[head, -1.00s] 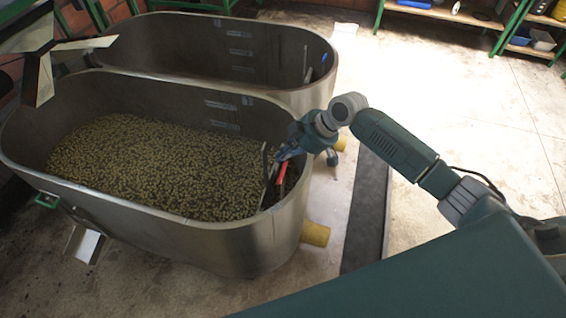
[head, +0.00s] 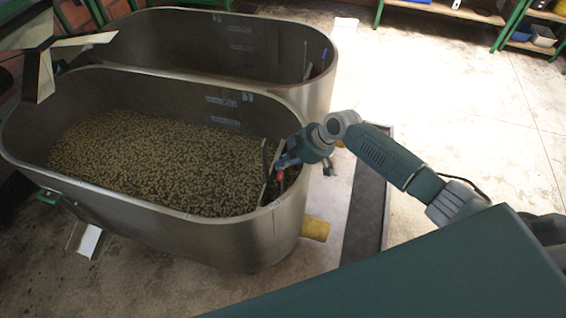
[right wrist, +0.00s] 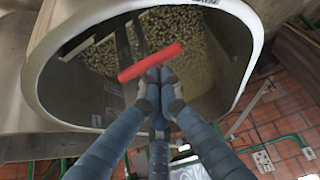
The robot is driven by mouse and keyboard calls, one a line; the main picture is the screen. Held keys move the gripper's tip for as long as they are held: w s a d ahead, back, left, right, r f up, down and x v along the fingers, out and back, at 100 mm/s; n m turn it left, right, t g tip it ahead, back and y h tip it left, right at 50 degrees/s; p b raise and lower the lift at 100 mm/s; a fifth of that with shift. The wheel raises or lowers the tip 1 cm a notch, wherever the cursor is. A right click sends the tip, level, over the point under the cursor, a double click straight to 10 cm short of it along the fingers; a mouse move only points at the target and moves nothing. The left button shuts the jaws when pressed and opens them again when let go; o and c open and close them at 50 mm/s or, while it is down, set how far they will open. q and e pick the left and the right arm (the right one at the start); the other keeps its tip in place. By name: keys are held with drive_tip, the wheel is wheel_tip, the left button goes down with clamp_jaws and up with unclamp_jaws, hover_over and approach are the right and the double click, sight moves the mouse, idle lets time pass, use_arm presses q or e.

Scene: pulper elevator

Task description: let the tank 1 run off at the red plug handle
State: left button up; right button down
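The near steel tank (head: 215,232) is filled with greenish-brown beans or cherries (head: 150,165); I cannot read a number on it. The red plug handle (head: 280,176) is inside its right end, partly covered by my right gripper (head: 286,161). In the right wrist view the red handle (right wrist: 150,62) lies as a slanted bar across the fingertips of my right gripper (right wrist: 159,75). The fingertips are close together at the bar's near edge. I cannot tell whether they enclose it. My left gripper is not in view.
A second steel tank (head: 230,42) stands directly behind. An upright slat (head: 264,172) stands beside the handle. A yellow pipe stub (head: 315,229) sticks out from the near tank's right end, next to a dark floor channel (head: 364,215). The floor on the right is clear.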

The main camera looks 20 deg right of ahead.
sight(283, 180)
wheel_tip(283, 180, down, 10)
drive_tip(key=b, duration=0.7)
drive_tip(key=shift+s+r, duration=0.1)
drive_tip(key=shift+r, duration=0.15)
